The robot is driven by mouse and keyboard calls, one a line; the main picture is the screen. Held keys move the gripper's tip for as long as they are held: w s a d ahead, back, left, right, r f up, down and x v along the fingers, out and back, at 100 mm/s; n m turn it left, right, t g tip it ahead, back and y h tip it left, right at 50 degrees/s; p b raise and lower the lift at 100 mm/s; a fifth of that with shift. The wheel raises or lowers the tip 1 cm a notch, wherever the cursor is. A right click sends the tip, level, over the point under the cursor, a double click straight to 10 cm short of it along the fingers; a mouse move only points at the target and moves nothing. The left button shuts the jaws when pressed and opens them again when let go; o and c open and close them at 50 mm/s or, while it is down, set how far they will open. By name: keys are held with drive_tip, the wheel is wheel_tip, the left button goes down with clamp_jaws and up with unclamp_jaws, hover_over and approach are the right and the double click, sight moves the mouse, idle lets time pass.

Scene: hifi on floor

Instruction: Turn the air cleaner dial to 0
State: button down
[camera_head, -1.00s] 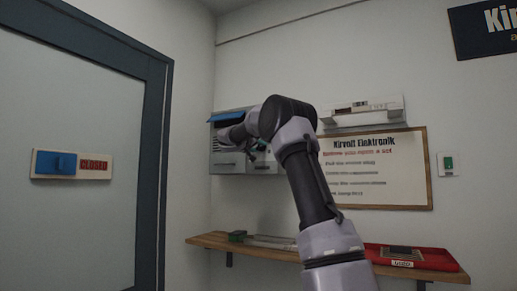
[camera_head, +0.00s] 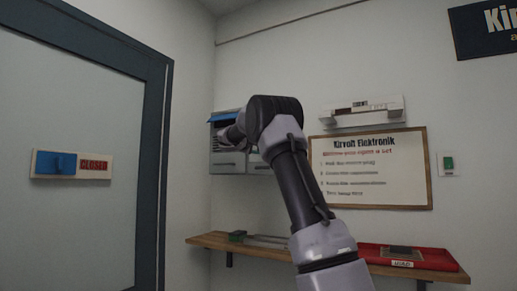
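A grey wall-mounted box (camera_head: 228,163) with a blue top part (camera_head: 224,116) hangs in the corner above the shelf; it may be the air cleaner. My arm reaches up in front of it and covers its right part. My gripper is hidden behind the arm or too small to make out, near the box's upper front. I cannot make out the dial or its setting.
A wooden shelf (camera_head: 210,240) below carries a small green block (camera_head: 237,236), a grey bar and a red tray (camera_head: 440,261). A notice board (camera_head: 400,190), a small white ledge (camera_head: 385,114) and a green switch (camera_head: 448,163) are on the wall. A dark-framed door stands left.

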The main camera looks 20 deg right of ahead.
drive_tip(key=shift+n, duration=1.5)
drive_tip(key=shift+c, duration=1.6)
unclamp_jaws()
drive_tip(key=v, duration=1)
drive_tip(key=shift+s+a, duration=0.3)
